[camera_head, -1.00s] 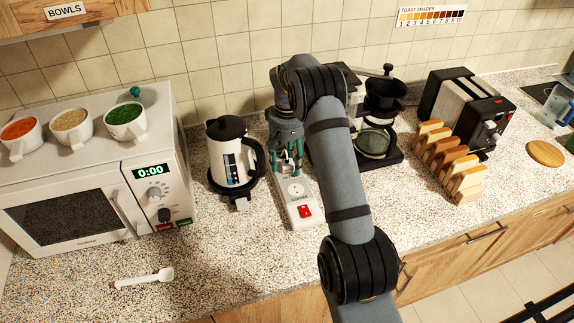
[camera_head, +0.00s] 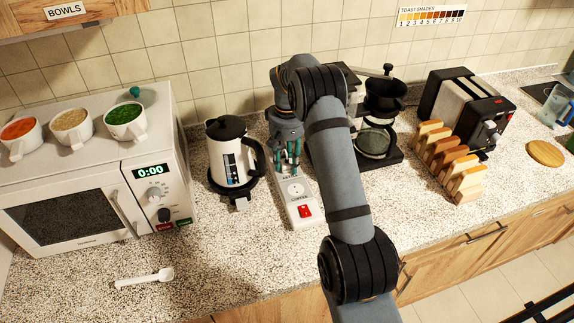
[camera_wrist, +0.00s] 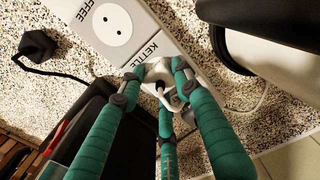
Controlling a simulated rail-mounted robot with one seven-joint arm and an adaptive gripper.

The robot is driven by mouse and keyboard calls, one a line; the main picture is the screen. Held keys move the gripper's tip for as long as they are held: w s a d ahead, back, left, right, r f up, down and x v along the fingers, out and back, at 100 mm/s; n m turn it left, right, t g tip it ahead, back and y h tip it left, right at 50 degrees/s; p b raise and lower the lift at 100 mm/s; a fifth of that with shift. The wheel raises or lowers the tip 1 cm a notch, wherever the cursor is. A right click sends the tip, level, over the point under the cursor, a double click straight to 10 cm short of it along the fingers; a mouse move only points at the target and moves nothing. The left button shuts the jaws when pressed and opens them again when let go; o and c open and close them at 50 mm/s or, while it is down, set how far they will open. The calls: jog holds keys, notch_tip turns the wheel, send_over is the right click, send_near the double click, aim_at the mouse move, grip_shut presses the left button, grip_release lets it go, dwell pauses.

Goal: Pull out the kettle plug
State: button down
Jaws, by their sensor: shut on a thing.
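The white power strip (camera_head: 304,211) lies on the counter right of the white kettle (camera_head: 230,160). In the wrist view, the strip shows an empty socket (camera_wrist: 112,24) labelled COFFEE and a KETTLE label (camera_wrist: 148,54). My gripper (camera_head: 288,168) points down over the strip beyond the empty socket. In the wrist view, my gripper (camera_wrist: 162,76) is shut on the white kettle plug (camera_wrist: 160,88) beside the KETTLE label. The fingers partly cover the plug, and I cannot tell how deep it sits. A pale cord (camera_wrist: 262,98) shows to its right.
A loose black plug (camera_wrist: 38,44) with its cord lies on the counter beside the strip. The coffee maker (camera_head: 384,95) stands right of my arm, then a toast rack (camera_head: 450,165) and toaster (camera_head: 470,100). The microwave (camera_head: 80,190) is at the left. The front counter is mostly clear.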

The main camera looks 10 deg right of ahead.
aim_at(287, 162)
jog(key=c, duration=1)
grip_release()
jog(key=shift+r, duration=0.15)
notch_tip(287, 162, up, 12)
jog(key=shift+f, duration=0.1)
jog(key=shift+c, duration=0.2)
